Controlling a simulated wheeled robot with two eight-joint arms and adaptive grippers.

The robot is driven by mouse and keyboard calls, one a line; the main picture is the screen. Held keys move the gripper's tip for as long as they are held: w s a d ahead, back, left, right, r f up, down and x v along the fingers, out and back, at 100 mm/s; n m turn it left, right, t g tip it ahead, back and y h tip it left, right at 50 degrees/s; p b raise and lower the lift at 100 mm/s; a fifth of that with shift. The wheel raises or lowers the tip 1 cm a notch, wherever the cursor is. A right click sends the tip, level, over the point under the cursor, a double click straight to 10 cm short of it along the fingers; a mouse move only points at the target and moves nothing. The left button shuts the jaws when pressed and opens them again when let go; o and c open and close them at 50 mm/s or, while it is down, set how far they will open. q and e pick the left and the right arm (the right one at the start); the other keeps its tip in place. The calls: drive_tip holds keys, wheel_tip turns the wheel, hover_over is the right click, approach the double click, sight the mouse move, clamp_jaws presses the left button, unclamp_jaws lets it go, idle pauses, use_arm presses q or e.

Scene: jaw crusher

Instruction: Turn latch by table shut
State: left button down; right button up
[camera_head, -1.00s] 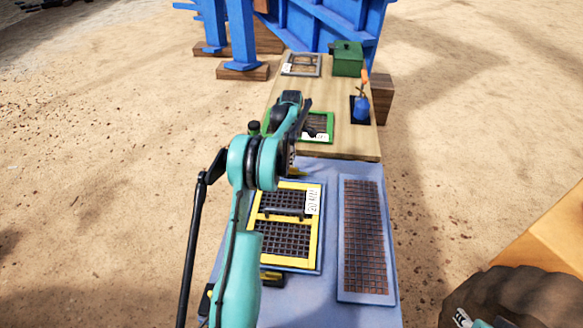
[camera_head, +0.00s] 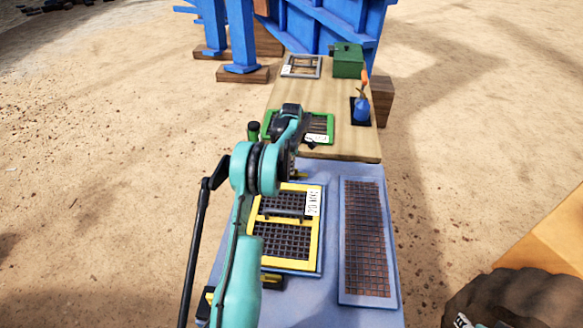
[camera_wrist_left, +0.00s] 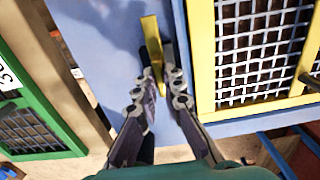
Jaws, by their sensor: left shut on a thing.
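The latch (camera_wrist_left: 152,42) is a narrow yellow bar on the blue surface, beside the yellow-framed mesh screen (camera_wrist_left: 202,55) in the left wrist view. My left gripper (camera_wrist_left: 160,72) is shut on it, with one finger on each side. In the head view a small yellow part of the latch (camera_head: 301,175) shows at the far end of the blue surface, near the wooden table (camera_head: 345,150). My left gripper (camera_head: 293,163) is there, partly hidden by its own wrist.
The blue surface (camera_head: 331,205) also bears a long rusty mesh panel (camera_head: 365,240). A black-and-yellow part (camera_head: 272,281) sits at the near edge of the yellow-framed screen.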

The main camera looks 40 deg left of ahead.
use_arm(q)
drive_tip(key=shift+m, duration=0.3)
drive_tip(key=m+p, duration=0.1)
drive_tip(key=m, duration=0.2)
drive_tip(key=shift+m, duration=0.3)
drive_tip(key=m, duration=0.4)
drive_tip(key=shift+m, duration=0.3)
drive_tip(key=m+p, duration=0.1)
drive_tip(key=m, duration=0.3)
drive_tip(key=shift+m, duration=2.5)
drive_tip(key=c, duration=1.6)
unclamp_jaws()
drive_tip(key=shift+c, duration=0.2)
drive_tip(key=shift+r, duration=0.1)
